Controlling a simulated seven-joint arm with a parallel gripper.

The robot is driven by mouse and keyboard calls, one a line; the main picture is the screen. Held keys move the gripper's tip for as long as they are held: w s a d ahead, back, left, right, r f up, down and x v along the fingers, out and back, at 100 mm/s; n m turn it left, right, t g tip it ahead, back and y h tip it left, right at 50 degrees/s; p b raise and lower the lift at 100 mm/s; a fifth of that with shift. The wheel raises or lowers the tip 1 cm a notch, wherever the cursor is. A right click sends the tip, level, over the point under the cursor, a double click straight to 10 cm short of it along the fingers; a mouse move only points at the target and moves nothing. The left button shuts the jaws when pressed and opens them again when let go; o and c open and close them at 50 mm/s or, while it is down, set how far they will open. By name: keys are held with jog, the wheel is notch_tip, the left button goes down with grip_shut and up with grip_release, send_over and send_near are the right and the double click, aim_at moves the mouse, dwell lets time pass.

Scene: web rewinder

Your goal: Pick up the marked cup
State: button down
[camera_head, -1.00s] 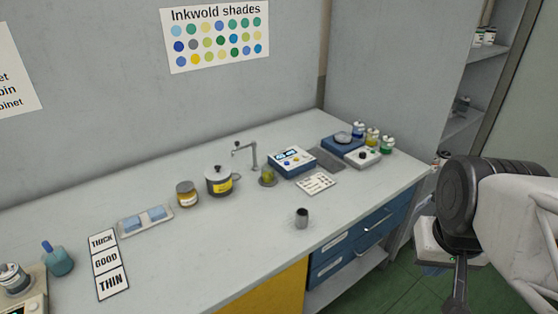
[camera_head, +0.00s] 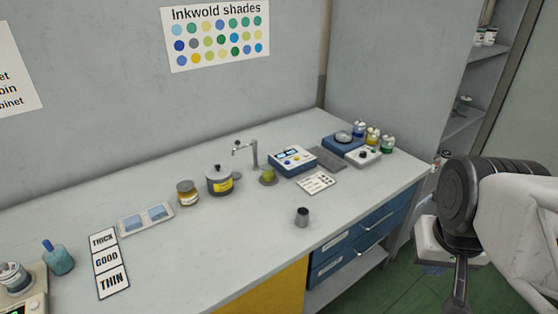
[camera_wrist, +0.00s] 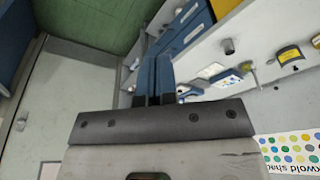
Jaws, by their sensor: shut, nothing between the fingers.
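A small dark grey metal cup (camera_head: 302,217) stands upright near the front edge of the worktop, above the blue drawers. I cannot make out a mark on it. In the wrist view a small grey cup (camera_wrist: 228,46) shows near the worktop edge, right of the fingers. My gripper (camera_wrist: 154,62) has its two blue fingers together with nothing between them. It is well away from the cup; in the head view my arm is at the right, off the worktop's end.
The worktop (camera_head: 235,262) is bare around the cup. Behind it are a printed card (camera_head: 316,182), a yellow-green cup (camera_head: 268,176), a lidded pot (camera_head: 220,181), a jar (camera_head: 187,193) and a blue device (camera_head: 293,160). A shelf unit (camera_head: 475,60) stands at the right.

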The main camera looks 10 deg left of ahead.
jog(key=c, duration=1.8)
grip_release()
jog(key=shift+c, duration=0.2)
jog(key=o, duration=1.5)
